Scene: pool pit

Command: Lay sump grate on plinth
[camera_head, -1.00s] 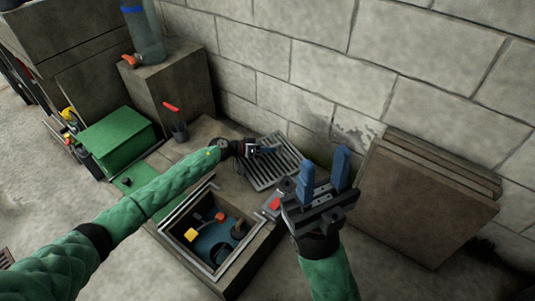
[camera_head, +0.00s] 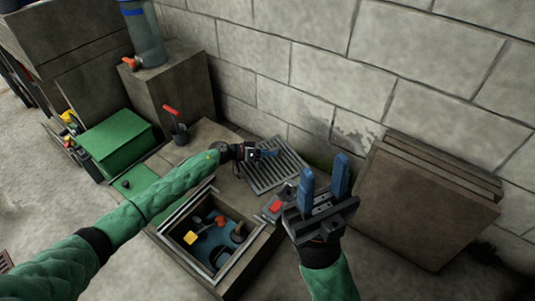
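The sump grate (camera_head: 279,166) is a grey slatted metal panel lying on the top of the plinth (camera_head: 213,134), against the block wall. My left gripper (camera_head: 268,153) is over the grate's left part with its blue fingers near the slats. Whether it touches the grate or grips a bar cannot be made out. My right gripper (camera_head: 326,178) is open, its two blue fingers pointing up and apart with nothing between them, to the right of the grate. Part of the grate's right edge lies close behind my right gripper.
An open square pit (camera_head: 213,237) with a yellow item and pipes inside is in front. A red-and-grey device (camera_head: 275,206) sits by its edge. A red-handled valve (camera_head: 176,122), green box (camera_head: 114,142) and clear cylinder (camera_head: 144,39) stand left. Brown slabs (camera_head: 425,195) lean at the right.

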